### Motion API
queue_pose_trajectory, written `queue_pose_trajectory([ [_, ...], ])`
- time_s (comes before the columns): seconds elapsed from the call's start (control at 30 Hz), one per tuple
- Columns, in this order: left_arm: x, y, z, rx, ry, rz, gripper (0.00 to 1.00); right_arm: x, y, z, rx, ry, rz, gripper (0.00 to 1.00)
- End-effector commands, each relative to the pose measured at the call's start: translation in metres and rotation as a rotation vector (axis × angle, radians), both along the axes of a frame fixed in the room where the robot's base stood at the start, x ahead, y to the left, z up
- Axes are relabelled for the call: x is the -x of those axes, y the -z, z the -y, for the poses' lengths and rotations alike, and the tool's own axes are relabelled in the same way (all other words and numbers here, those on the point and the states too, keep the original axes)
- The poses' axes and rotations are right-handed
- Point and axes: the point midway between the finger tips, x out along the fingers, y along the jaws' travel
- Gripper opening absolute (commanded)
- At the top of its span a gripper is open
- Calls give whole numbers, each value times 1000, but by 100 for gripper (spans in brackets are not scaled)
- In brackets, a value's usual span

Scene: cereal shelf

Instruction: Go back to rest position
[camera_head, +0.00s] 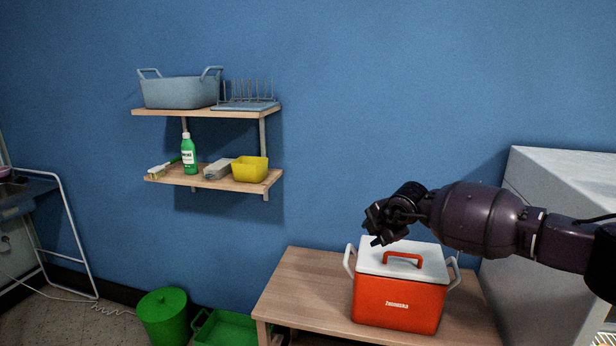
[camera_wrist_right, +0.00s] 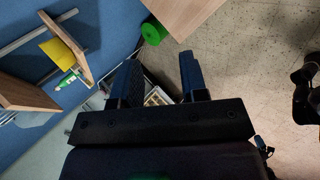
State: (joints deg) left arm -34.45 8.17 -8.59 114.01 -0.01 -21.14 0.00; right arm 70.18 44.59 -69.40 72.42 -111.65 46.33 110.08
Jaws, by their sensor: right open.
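My right gripper (camera_head: 378,226) comes in from the right in the head view and hangs in the air in front of and above the cooler. In the right wrist view my right gripper (camera_wrist_right: 160,75) has its two fingers spread apart with nothing between them. The cooler (camera_head: 398,303) is red with a white lid and a red handle, and stands upright on the wooden table (camera_head: 300,290). The arm hides part of the wall and the lid's back edge.
A wall shelf (camera_head: 210,179) holds a green bottle (camera_head: 189,155), a yellow bowl (camera_head: 250,169) and a brush. A blue-grey basin (camera_head: 180,91) and a rack stand on the upper shelf. A green bin (camera_head: 164,316) is on the floor. A white cabinet (camera_head: 555,240) stands at right.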

Motion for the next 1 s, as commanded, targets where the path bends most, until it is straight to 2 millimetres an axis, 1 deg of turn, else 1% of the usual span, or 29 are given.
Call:
queue_pose_trajectory([
  [0.03,0,0,0,0,0,0,100,3,-11,-20,-40,-87,30,40],
  [0.07,0,0,0,0,0,0,100,6,-18,-33,-66,-141,51,40],
  [0.1,0,0,0,0,0,0,100,10,-28,-50,-103,-211,82,40],
  [0.17,0,0,0,0,0,0,100,18,-41,-75,-165,-310,132,40],
  [0.2,0,0,0,0,0,0,100,24,-49,-91,-210,-368,166,40],
  [0.3,0,0,0,0,0,0,100,43,-64,-127,-339,-487,254,40],
  [0.4,0,0,0,0,0,1,100,63,-77,-155,-483,-557,351,40],
  [0.5,0,0,0,0,0,1,100,82,-88,-172,-634,-565,447,40],
  [0.57,0,0,0,1,0,1,100,92,-92,-177,-726,-539,500,40],
  [0.63,0,0,0,1,0,1,100,101,-93,-176,-822,-482,550,40],
  [0.77,0,0,0,1,0,1,100,113,-86,-163,-960,-327,601,40],
  [0.87,0,0,0,1,0,1,100,119,-73,-146,-1036,-187,607,40],
  [0.97,0,0,0,1,0,1,100,127,-53,-126,-1094,-43,588,40],
  [1.0,0,0,0,1,0,1,100,130,-44,-118,-1113,15,574,40],
])
